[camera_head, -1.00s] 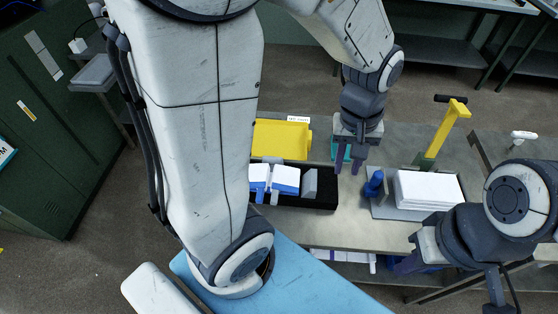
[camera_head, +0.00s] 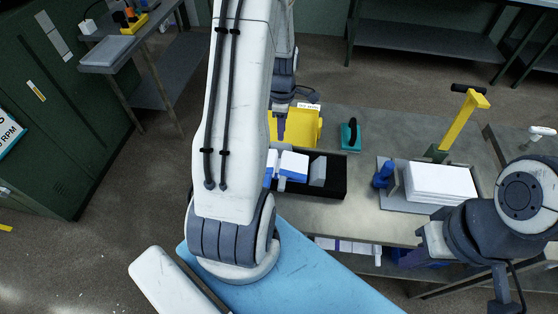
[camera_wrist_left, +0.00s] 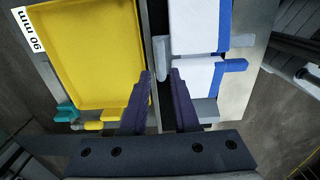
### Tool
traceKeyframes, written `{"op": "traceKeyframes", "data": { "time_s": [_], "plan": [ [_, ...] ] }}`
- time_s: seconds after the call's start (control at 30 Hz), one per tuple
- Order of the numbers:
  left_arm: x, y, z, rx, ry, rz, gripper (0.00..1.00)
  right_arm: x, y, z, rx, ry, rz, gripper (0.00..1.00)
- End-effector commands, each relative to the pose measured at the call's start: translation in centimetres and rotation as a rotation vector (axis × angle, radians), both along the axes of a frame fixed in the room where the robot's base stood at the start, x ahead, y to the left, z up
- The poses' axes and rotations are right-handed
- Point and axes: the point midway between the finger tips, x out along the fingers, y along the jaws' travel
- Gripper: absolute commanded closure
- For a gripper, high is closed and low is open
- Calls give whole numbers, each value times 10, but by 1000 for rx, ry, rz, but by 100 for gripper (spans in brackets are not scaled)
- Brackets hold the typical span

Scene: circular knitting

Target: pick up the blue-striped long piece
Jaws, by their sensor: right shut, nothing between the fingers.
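Pieces in white with a blue stripe (camera_head: 294,165) stand in a black tray (camera_head: 335,178) in the head view. In the left wrist view, a near blue-striped piece (camera_wrist_left: 201,72) and a far blue-striped piece (camera_wrist_left: 194,25) lie to the right. I cannot tell which is the long one. My left gripper (camera_head: 281,133) hangs at the yellow bin's left side, partly hidden by my arm. In the left wrist view its fingers (camera_wrist_left: 160,76) are apart and empty, beside the near piece's left edge.
The yellow bin (camera_head: 309,124) stands behind the black tray. A grey block (camera_head: 318,171) sits in the tray. A teal tool (camera_head: 350,135), a blue bottle-like object (camera_head: 383,175), a white stack (camera_head: 440,181) and a yellow-handled lever device (camera_head: 465,118) stand to the right.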

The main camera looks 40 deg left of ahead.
Motion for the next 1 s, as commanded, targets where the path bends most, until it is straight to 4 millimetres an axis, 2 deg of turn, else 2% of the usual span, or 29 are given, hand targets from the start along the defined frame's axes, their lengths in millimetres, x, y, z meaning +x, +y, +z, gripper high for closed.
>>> {"op": "traceKeyframes", "data": {
  "time_s": [0.2,0.33,0.63,0.67,0.7,0.73,1.0],
  "plan": [
    [-2,0,-27,-4,6,-1,71,0,0,13,0,0,0,100],
    [-1,0,-44,-2,3,-2,71,0,0,14,0,0,0,100],
    [-1,1,-50,0,0,-2,71,0,0,14,0,0,0,100],
    [-1,1,-50,0,0,-2,79,0,0,14,0,0,0,100],
    [-1,1,-50,0,0,-2,94,0,0,14,0,0,0,100],
    [-1,1,-50,0,0,-2,100,0,0,14,0,0,0,100],
    [-1,1,-50,0,0,-2,100,0,0,14,0,0,0,100]
  ]
}}
